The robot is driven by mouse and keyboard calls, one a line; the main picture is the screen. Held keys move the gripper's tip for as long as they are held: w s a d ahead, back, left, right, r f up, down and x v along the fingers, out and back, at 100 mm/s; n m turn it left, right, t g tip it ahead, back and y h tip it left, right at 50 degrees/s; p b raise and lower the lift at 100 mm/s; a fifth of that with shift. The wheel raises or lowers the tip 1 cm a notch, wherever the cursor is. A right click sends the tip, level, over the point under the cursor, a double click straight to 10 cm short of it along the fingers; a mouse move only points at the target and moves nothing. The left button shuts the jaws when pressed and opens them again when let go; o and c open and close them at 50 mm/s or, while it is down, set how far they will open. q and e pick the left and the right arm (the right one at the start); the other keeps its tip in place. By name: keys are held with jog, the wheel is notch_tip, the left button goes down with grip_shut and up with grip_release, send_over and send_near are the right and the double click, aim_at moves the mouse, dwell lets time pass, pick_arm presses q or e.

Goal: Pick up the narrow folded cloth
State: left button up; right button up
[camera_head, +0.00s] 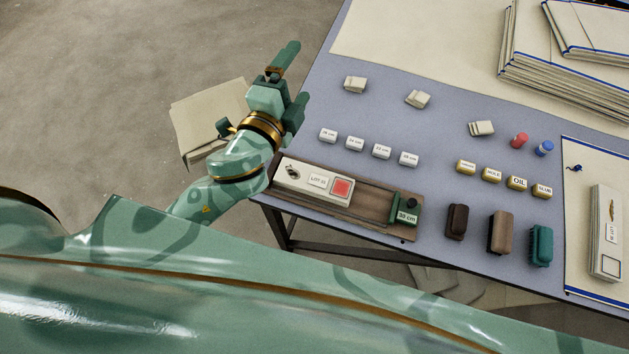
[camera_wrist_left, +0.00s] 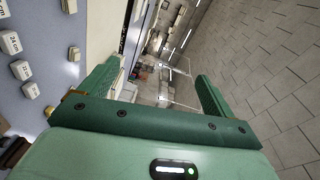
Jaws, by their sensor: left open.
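My left gripper (camera_head: 299,71) is open and empty, raised near the table's left edge. In the left wrist view its two green fingers (camera_wrist_left: 160,72) stand wide apart with nothing between them. I cannot tell for sure which thing is the narrow folded cloth. Flat cream stacks with blue edges (camera_head: 560,85) lie at the far right of the table. Small cream folded pieces lie on the grey top: one at the back left (camera_head: 355,84), one in the middle (camera_head: 418,99), one to the right (camera_head: 481,128). My gripper touches none of these. My right gripper is not in view.
The table (camera_head: 420,65) holds rows of small labelled blocks (camera_head: 381,151), a wooden tray (camera_head: 375,207) with a white box, several brushes (camera_head: 501,232), and a pale labelled item (camera_head: 607,230) on a cream mat. A cream box (camera_head: 210,100) stands left of the table. Floor is clear beyond.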

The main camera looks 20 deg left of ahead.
pick_arm(q)
jog(key=d+r+m+t+h, duration=0.1)
jog(key=d+r+m+h, duration=0.6)
jog(key=d+m, duration=0.1)
jog(key=s+d+r+m+g+h, duration=0.1)
jog(key=s+d+m+g+h, duration=0.1)
jog(key=d+m+g+h, duration=0.45)
jog(key=m+g+y, duration=1.1)
jog(key=m+g, duration=0.1)
jog(key=m, duration=1.1)
send_near(312, 178)
jog(key=x, duration=0.1)
jog(key=b+x, duration=0.2)
jog(key=shift+w+d+f+n, duration=0.15)
jog(key=shift+w+f+n, duration=0.1)
jog(key=x, duration=0.2)
jog(key=b+x, duration=0.1)
jog(key=x, duration=0.1)
jog(key=b+x, duration=0.1)
jog(key=x, duration=0.1)
jog(key=shift+s, duration=0.3)
jog(key=shift+r, duration=0.15)
jog(key=shift+c, duration=0.6)
jog(key=c, duration=1)
